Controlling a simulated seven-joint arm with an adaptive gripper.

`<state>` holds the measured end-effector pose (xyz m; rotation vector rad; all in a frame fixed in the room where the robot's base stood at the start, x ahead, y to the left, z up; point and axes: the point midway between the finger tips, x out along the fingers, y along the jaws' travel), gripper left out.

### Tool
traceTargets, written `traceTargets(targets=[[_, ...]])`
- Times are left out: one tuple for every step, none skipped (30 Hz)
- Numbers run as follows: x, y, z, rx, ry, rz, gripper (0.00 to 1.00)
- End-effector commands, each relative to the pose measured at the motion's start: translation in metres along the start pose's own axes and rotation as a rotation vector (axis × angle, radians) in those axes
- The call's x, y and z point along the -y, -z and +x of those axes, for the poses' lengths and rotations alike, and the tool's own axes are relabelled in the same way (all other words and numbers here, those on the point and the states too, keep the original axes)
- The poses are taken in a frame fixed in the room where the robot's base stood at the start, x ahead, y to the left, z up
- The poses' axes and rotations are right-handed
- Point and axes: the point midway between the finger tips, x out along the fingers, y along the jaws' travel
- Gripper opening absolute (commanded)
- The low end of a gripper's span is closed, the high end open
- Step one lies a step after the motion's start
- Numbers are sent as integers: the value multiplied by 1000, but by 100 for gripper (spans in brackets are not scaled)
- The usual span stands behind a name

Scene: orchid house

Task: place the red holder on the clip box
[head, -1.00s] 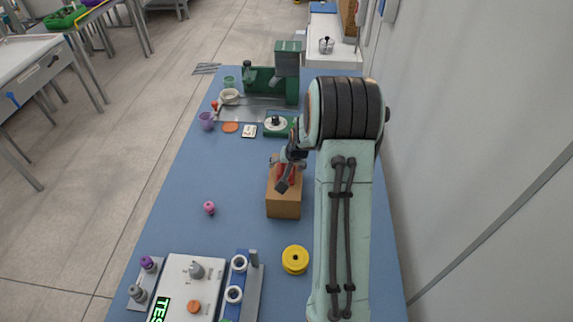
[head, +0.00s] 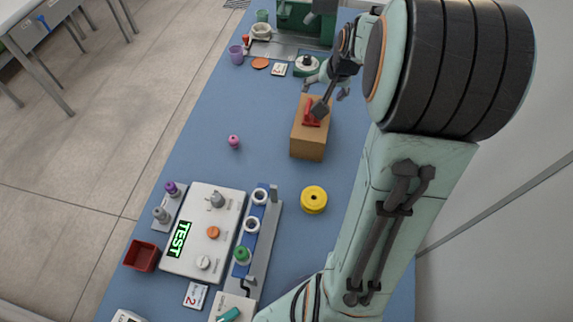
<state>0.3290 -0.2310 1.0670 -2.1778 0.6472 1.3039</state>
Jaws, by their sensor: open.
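The red holder (head: 312,113) rests on top of the clip box (head: 308,146), a tan-brown block standing on the blue bench. My gripper (head: 327,88) is open and empty, just beyond the holder toward the far end of the box. A dark part of the gripper overlaps the holder's right side in the picture, so part of the holder is hidden. The gripper looks apart from the holder, though the exact gap cannot be told.
A yellow spool (head: 313,199) lies nearer on the bench, and a small pink knob (head: 234,141) lies left of the box. A white test panel (head: 203,232) and a blue rack (head: 250,238) stand at the front. A green-white round piece (head: 307,66) sits behind. The bench between is clear.

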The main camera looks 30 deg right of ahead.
Motion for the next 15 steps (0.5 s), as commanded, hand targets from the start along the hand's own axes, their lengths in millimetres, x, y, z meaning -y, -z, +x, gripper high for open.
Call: traceTargets(targets=[[16,-11,-8,21,11,-44,68],[27,-22,-15,43,17,-79,68],[44,-42,-27,82,27,-140,68],[57,-60,-38,114,35,-193,68],[68,-81,-49,151,42,-250,68],[80,-110,-64,202,49,-328,68],[86,-132,-75,238,54,-387,68],[89,-154,-85,275,57,-444,68],[91,-181,-98,320,61,-517,68],[90,-199,-106,351,63,-568,68],[87,-216,-114,381,64,-615,68],[83,-235,-122,413,64,-670,68],[79,-247,-127,436,63,-707,68],[75,-257,-132,454,62,-737,68],[71,-267,-136,474,61,-769,68]])
